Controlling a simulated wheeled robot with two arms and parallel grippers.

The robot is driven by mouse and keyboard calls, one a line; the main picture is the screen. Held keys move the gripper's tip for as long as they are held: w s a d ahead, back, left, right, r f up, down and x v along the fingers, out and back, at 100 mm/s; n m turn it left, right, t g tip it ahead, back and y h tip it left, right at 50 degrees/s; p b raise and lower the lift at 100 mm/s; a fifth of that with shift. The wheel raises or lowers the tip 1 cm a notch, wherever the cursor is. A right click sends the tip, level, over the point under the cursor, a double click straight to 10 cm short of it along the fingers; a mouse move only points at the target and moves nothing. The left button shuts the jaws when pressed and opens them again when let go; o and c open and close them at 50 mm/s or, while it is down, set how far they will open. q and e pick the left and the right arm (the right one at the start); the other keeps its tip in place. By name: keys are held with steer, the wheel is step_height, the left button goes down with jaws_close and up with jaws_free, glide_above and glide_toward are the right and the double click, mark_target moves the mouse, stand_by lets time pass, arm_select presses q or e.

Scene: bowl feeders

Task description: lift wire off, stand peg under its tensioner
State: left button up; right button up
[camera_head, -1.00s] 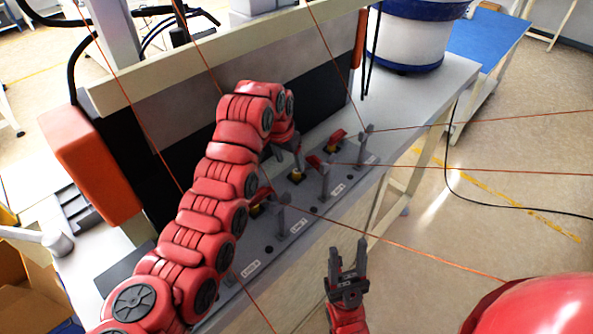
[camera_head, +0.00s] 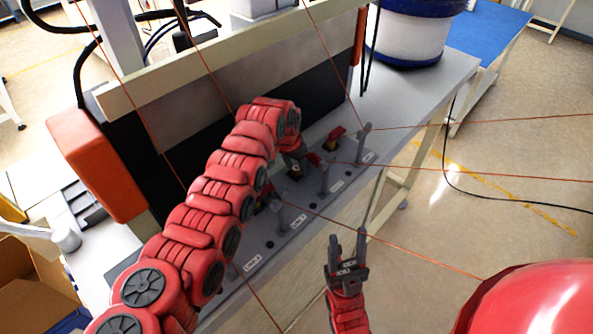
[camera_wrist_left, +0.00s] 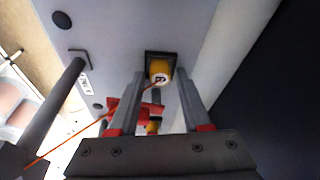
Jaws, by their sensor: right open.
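My left gripper (camera_head: 296,170) reaches down to the row of fixtures in the head view, its tips partly hidden by its arm. In the left wrist view its fingers (camera_wrist_left: 160,100) are apart, with a yellow round tensioner (camera_wrist_left: 159,70) in a dark square seat beyond the gap. An orange wire (camera_wrist_left: 85,135) runs from near the tensioner to the lower left. A grey upright peg (camera_wrist_left: 57,100) stands at left there. Grey pegs (camera_head: 326,172) (camera_head: 364,138) (camera_head: 283,216) stand along the bench edge, by wires. My right gripper (camera_head: 347,250) is open and empty, in front of the bench.
Thin orange wires cross the space over the bench and the floor at right. A red lever piece (camera_head: 336,133) stands near the far peg. A blue-and-white drum (camera_head: 412,35) stands at the bench's far end. An orange box (camera_head: 92,165) is at left.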

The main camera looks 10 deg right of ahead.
arm_select(q)
jaws_close()
steer(key=shift+r, duration=0.1)
